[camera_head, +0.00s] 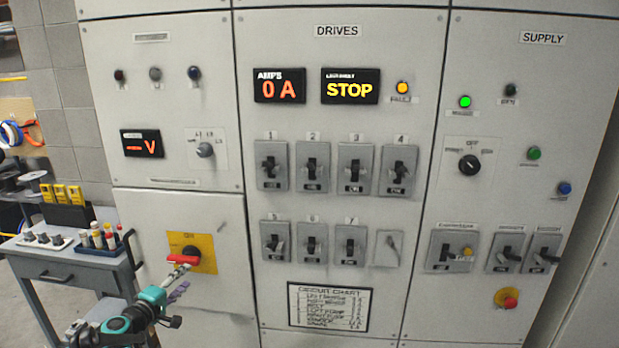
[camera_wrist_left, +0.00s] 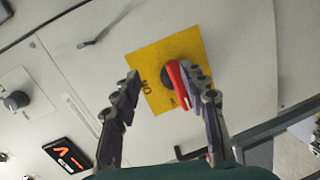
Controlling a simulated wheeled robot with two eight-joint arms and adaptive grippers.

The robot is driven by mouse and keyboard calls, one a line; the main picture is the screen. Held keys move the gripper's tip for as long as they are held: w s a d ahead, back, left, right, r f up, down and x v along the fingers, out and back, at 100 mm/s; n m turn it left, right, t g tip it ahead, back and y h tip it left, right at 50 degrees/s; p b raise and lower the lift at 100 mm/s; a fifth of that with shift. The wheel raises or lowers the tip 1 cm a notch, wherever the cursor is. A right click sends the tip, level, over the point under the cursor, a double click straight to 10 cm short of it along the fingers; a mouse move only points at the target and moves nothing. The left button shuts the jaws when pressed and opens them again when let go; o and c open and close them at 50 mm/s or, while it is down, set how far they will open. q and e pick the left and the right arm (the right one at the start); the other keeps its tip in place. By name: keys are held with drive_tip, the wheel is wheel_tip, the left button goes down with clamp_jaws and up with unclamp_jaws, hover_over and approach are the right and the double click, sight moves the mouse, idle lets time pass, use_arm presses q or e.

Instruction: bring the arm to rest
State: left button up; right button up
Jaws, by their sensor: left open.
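My left arm comes in from the lower left in the head view. Its gripper (camera_head: 178,290) is a little in front of and below the red handle (camera_head: 184,260) of the rotary switch on the yellow plate (camera_head: 208,243). In the left wrist view the gripper (camera_wrist_left: 163,84) is open, with its fingers apart and nothing held. There the red handle (camera_wrist_left: 179,84) shows between the fingers, close to the right one. I cannot tell whether they touch. In the head view the handle lies roughly level, pointing left. My right gripper is not in view.
A grey cart (camera_head: 70,268) with yellow devices (camera_head: 62,194) and several small parts stands left of the cabinet. The drives panel shows "0 A" (camera_head: 279,88) and "STOP" (camera_head: 350,88).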

use_arm(q)
drive_tip(key=s+d+r+m+g, duration=0.1)
drive_tip(key=s+d+m+g, duration=0.25)
drive_tip(key=s+d, duration=0.5)
drive_tip(key=s+d+r+m+g, duration=0.2)
drive_tip(key=s+d+m, duration=0.3)
drive_tip(key=d, duration=0.6)
drive_tip(key=s+d+f+m+g+y, duration=0.1)
drive_tip(key=s+f+m, duration=0.1)
drive_tip(key=s, duration=0.9)
drive_tip(key=s+d+f+m+g+y, duration=0.1)
drive_tip(key=s+f+m+g+y, duration=0.1)
drive_tip(key=s, duration=0.9)
wheel_tip(320, 180, down, 3)
drive_tip(key=shift+s+d+r+m, duration=0.15)
drive_tip(key=shift+s+d+m, duration=0.25)
drive_tip(key=shift+m, duration=0.35)
